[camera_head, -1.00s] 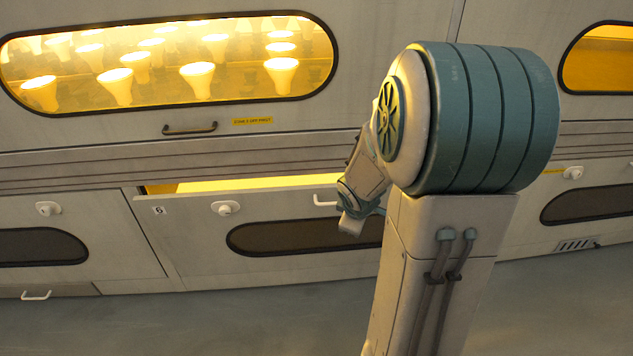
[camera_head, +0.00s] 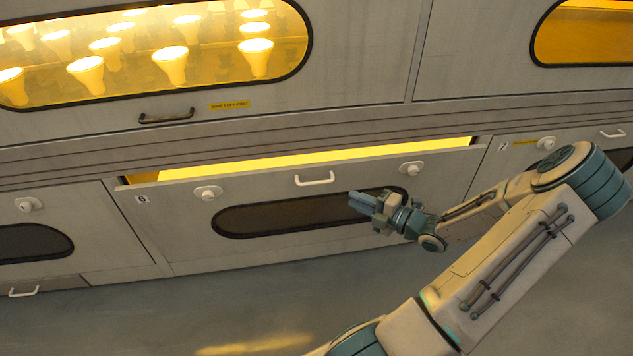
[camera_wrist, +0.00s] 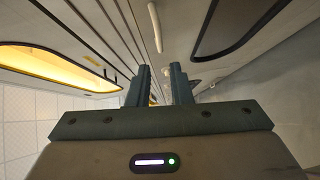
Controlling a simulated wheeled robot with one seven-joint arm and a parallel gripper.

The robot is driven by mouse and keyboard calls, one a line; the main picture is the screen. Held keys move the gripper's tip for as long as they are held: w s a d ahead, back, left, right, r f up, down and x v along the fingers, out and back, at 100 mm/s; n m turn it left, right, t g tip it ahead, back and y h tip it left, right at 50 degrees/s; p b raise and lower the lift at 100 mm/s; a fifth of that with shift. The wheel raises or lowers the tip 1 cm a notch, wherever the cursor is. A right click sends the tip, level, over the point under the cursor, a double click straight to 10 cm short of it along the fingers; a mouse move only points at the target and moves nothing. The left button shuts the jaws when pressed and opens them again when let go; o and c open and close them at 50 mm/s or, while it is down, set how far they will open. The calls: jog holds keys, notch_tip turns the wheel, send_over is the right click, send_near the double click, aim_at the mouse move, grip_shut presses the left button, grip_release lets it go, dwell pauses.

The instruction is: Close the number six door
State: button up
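The number six door (camera_head: 190,232) is a wide pale lower panel with a small number label (camera_head: 141,199) at its upper left. Its top edge leans out, and a yellow-lit gap (camera_head: 300,160) shows above it, so it stands ajar. It has a white bar handle (camera_head: 314,179), a white knob latch (camera_head: 208,192) at left, another latch (camera_head: 411,168) at right, and a dark window (camera_head: 260,217). My gripper (camera_head: 360,202) is in front of the window's right part, below and right of the handle. In the wrist view its fingers (camera_wrist: 160,84) are apart with nothing between them.
Above is a fixed-looking panel with a lit window (camera_head: 120,55) full of bulbs and a dark handle (camera_head: 166,117). Neighbouring lower doors stand at left (camera_head: 75,215) and right. The grey floor (camera_head: 215,310) in front is clear.

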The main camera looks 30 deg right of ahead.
aim_at(316, 183)
jog(key=b+x, duration=0.3)
jog(key=x, duration=1)
jog(key=shift+w+a, duration=0.2)
jog(key=shift+w, duration=0.1)
grip_shut()
